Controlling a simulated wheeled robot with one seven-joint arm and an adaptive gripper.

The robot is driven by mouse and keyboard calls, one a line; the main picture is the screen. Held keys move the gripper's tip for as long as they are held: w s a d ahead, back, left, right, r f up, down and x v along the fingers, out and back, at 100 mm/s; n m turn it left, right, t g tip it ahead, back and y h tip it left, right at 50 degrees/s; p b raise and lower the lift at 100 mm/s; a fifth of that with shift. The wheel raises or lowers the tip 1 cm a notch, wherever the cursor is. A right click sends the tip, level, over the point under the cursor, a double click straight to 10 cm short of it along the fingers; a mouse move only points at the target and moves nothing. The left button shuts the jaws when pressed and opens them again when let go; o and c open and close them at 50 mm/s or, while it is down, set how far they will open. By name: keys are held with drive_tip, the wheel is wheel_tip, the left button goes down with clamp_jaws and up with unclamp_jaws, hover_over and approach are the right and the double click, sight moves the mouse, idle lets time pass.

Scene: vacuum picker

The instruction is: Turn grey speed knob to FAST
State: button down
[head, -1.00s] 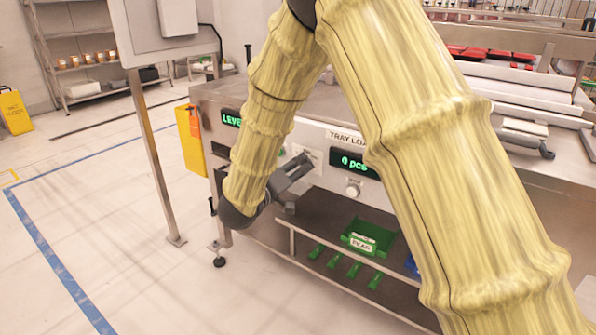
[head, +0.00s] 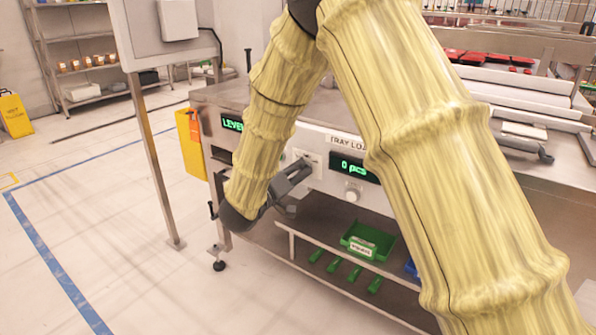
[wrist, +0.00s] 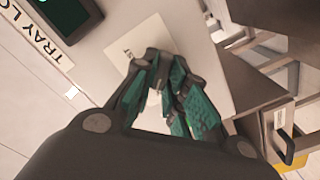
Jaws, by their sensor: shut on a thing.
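My gripper (head: 303,166) is at the white front panel of the machine, beside a small printed label plate (head: 312,158). In the wrist view, my gripper (wrist: 160,72) has its green-padded fingers close together at the label plate (wrist: 141,48). The fingers are shut on the grey speed knob, which they hide almost wholly. The knob's pointer and the FAST mark cannot be read. Another round, pale knob (head: 352,192) sits to the right, below the green "0 pcs" display (head: 354,168), and is apart from my gripper.
A green bin (head: 368,242) and several green pieces lie on the shelf under the panel. A metal post (head: 152,160) and a yellow holder (head: 190,142) stand to the left. The dark display (wrist: 68,14) is near the fingers in the wrist view.

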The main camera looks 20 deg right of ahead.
drive_tip(key=m+p, duration=0.3)
drive_tip(key=shift+s+r+m, duration=0.1)
drive_tip(key=shift+r+m, duration=0.05)
drive_tip(key=shift+m, duration=0.15)
drive_tip(key=m+p, duration=0.1)
drive_tip(key=m, duration=0.3)
drive_tip(key=shift+d+m+p, duration=0.1)
drive_tip(key=shift+m+p, duration=0.2)
drive_tip(key=shift+p, duration=0.1)
drive_tip(key=m, duration=0.9)
drive_tip(key=shift+s+d+f, duration=0.15)
drive_tip(key=shift+s+f, duration=0.1)
drive_tip(key=shift+m, duration=0.3)
drive_tip(key=c, duration=1.4)
unclamp_jaws()
drive_tip(key=shift+c, duration=0.2)
